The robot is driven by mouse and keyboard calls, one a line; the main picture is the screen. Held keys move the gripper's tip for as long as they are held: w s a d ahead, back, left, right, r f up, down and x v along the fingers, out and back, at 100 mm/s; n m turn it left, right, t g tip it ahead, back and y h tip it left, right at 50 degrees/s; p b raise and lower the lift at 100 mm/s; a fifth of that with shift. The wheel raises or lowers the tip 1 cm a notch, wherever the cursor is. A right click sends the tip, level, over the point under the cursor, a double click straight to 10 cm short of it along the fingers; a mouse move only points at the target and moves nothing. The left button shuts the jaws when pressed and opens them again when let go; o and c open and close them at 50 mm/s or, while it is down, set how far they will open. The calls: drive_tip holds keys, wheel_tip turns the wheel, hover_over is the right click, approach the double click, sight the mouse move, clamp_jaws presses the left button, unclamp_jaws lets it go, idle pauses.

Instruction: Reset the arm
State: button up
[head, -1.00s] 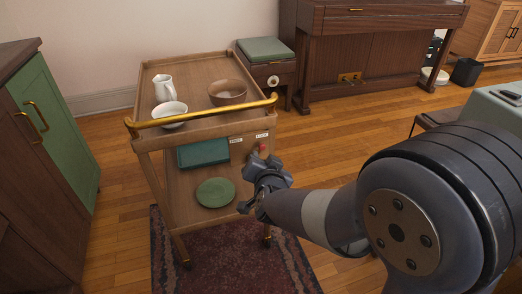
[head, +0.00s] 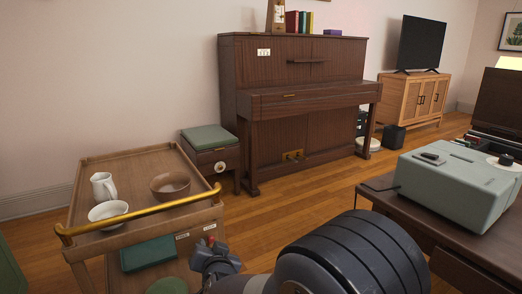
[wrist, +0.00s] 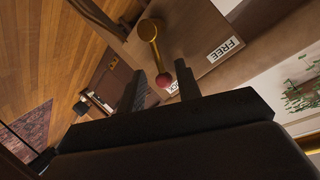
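My gripper (head: 213,250) is at the lower middle of the head view, beside the right side of the wooden trolley (head: 133,159). In the wrist view my gripper (wrist: 163,82) has its two dark fingers apart. A small red ball (wrist: 165,80) shows in the gap between the fingertips, with bare space on both sides of it. A brass lever (wrist: 149,32) is just above it in that view. A label reading "FREE" (wrist: 226,48) is on the wood, and a second label is partly hidden. I cannot tell how far the ball is from the fingers.
The trolley top holds a white jug (head: 103,186), a white bowl (head: 108,212) and a brown bowl (head: 170,185); a green box (head: 148,253) is below. A piano (head: 300,105) stands behind. A desk with a pale green case (head: 455,185) is right. Floor shows between.

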sight(209, 244)
drive_tip(key=b+x, duration=0.1)
drive_tip(key=x, duration=0.4)
drive_tip(key=shift+r, duration=0.2)
idle(0.3)
